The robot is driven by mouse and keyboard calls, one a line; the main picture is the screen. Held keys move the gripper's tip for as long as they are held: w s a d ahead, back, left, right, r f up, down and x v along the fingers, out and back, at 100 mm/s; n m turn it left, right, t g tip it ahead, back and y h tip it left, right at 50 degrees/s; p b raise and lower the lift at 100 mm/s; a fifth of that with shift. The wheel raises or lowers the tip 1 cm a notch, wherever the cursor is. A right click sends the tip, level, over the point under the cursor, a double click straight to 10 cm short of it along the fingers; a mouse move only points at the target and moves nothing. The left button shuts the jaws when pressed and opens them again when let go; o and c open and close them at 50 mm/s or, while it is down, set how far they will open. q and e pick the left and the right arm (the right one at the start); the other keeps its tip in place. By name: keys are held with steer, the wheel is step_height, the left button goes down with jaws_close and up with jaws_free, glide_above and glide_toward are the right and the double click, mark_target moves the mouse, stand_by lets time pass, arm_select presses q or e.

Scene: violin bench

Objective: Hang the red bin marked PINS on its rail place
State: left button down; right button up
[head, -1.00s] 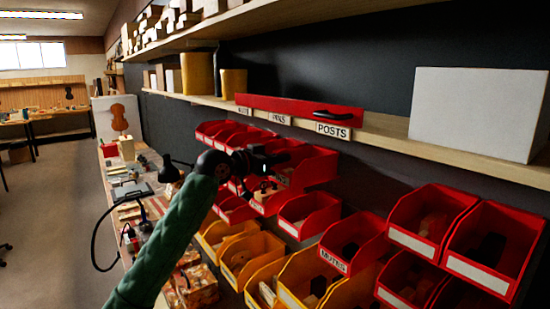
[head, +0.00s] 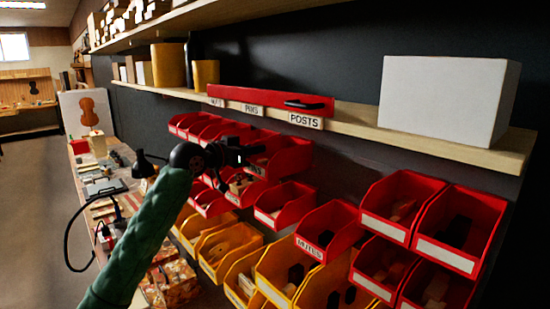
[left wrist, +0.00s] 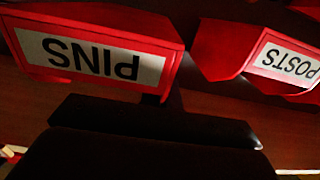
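The red bin marked PINS (left wrist: 35,25) shows in the left wrist view at the upper left, its label upside down in the picture. A red bin marked POSTS (left wrist: 225,45) is to its right. My left gripper (head: 240,155) is in front of the red bins in the head view; its dark parts also fill the lower middle of the left wrist view. I cannot tell whether its fingers are apart or touch the bin. In the head view a label reading PINS (head: 251,109) is on the shelf edge, left of a POSTS label (head: 305,121). My right gripper is out of view.
Several red bins (head: 285,205) and yellow bins (head: 228,250) hang in rows below the shelf (head: 350,118). A white box (head: 445,95) stands on the shelf at right. A cluttered bench (head: 90,165) runs along the left, with open floor (head: 35,210) beyond.

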arm_select(q)
steer(key=shift+r, duration=0.1)
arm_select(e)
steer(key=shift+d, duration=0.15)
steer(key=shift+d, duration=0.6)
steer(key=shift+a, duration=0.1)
arm_select(q)
steer(key=shift+w+d, duration=0.15)
steer(key=shift+d, duration=0.1)
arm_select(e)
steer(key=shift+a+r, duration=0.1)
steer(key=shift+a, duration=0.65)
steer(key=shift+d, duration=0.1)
arm_select(q)
steer(key=shift+w+d, duration=0.15)
steer(key=shift+d, duration=0.05)
steer(key=shift+w+d, duration=0.2)
steer(key=shift+d, duration=0.05)
